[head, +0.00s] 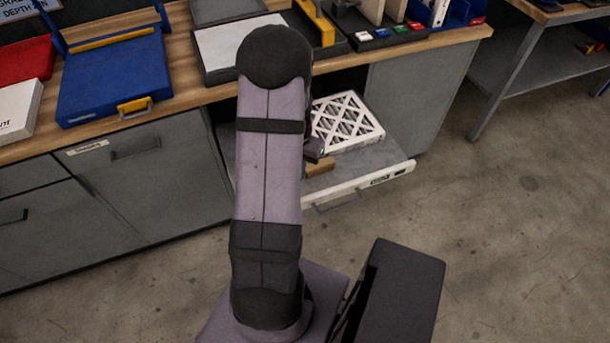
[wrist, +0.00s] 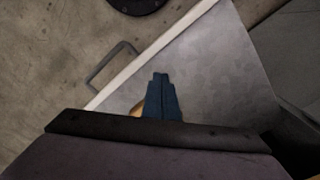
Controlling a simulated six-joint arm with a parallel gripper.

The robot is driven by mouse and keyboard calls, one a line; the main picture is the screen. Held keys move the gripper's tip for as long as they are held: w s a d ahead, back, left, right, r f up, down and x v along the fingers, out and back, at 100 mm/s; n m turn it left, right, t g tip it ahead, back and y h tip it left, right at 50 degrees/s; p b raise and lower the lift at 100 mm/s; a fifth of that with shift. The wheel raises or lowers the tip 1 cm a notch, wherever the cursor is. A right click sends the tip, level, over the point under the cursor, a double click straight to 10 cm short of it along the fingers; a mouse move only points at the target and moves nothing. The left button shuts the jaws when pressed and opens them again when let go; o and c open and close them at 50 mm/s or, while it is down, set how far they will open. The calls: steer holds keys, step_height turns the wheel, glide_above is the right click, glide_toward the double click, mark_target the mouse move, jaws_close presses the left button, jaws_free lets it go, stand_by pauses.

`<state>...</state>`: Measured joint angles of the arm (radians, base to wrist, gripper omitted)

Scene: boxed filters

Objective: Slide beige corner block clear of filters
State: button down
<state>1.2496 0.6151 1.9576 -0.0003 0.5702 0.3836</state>
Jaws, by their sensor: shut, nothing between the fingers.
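The beige corner block (head: 319,167) lies in the open drawer, near its front, partly hidden by my arm in the head view. A small tan strip of it (wrist: 137,109) shows beside my gripper in the wrist view. A filter with a white lattice frame (head: 347,121) lies in the drawer behind the block; a narrow gap seems to part them. My gripper (wrist: 161,76) is shut and empty, its blue fingertips together over the drawer floor. In the head view, my wrist is just above the block; whether the fingers touch it is hidden.
The drawer's pale front edge (head: 357,182) with its handle (head: 340,202) stands out from the bench. Bare drawer floor (wrist: 211,62) lies beyond my fingertips. The wooden benchtop (head: 183,68) overhangs behind, with a blue case (head: 113,78) on it.

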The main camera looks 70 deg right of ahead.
mark_target(308, 171)
step_height(308, 171, down, 7)
steer(key=shift+r+p, duration=0.1)
steer(key=shift+p, duration=0.4)
steer(key=shift+d+f+p, duration=0.3)
steer(key=shift+d+p, duration=0.1)
steer(key=shift+d, duration=0.4)
steer(key=shift+s+d+f+p, duration=0.15)
steer(key=shift+d+p, duration=0.2)
steer(key=shift+d, duration=0.85)
steer(key=shift+d, duration=0.15)
steer(key=shift+d+b, duration=0.7)
steer(key=shift+d, duration=0.25)
steer(key=shift+a, duration=0.1)
